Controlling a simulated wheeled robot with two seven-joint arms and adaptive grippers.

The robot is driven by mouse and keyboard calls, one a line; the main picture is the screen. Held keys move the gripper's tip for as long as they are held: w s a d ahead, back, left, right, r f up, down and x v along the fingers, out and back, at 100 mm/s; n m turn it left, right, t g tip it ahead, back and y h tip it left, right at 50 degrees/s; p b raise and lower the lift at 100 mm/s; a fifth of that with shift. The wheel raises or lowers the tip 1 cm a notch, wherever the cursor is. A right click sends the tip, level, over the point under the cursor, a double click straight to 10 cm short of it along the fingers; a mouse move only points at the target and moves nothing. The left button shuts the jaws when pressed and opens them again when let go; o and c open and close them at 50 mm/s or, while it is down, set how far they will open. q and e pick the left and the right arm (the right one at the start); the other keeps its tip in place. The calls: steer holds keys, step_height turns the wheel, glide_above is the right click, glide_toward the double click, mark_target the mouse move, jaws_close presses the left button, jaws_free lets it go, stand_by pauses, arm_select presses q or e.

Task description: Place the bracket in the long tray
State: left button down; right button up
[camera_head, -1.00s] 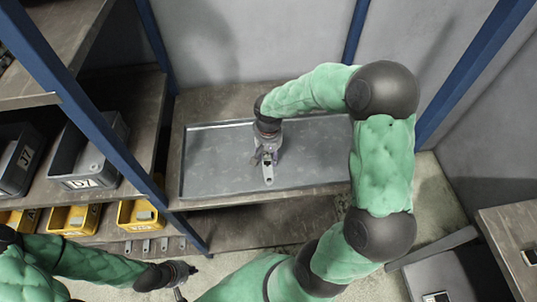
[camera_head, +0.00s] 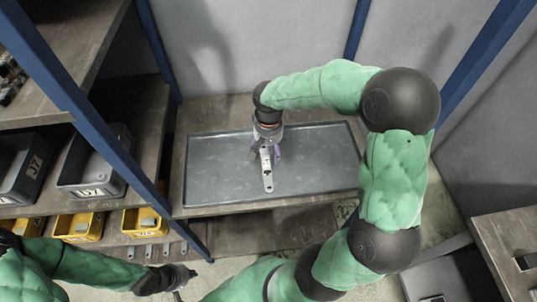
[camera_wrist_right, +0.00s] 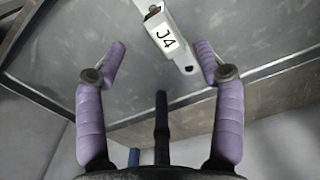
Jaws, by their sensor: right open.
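The bracket (camera_head: 267,181) is a pale grey metal strip with a hole near its end. It lies in the long grey tray (camera_head: 320,160), near the middle. In the right wrist view the bracket (camera_wrist_right: 183,45) carries a white label reading J4, and its holed end is between and just beyond my fingertips. My right gripper (camera_head: 265,154) is over the tray at the bracket's far end. Its purple fingers are spread apart in the right wrist view (camera_wrist_right: 163,55), with gaps to the bracket. My left gripper (camera_head: 183,280) is low at the left, away from the tray; its jaws are unclear.
Grey bins (camera_head: 92,170) and yellow bins (camera_head: 145,221) stand on shelves at the left. Blue posts (camera_head: 120,155) frame the tray's shelf. A side table (camera_head: 510,235) stands at the right. The tray is bare on both sides of the bracket.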

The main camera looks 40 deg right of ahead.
mark_target(268, 163)
step_height(268, 163, up, 4)
steer(key=shift+f+p, duration=0.25)
steer(key=shift+p, duration=0.15)
stand_by(0.4)
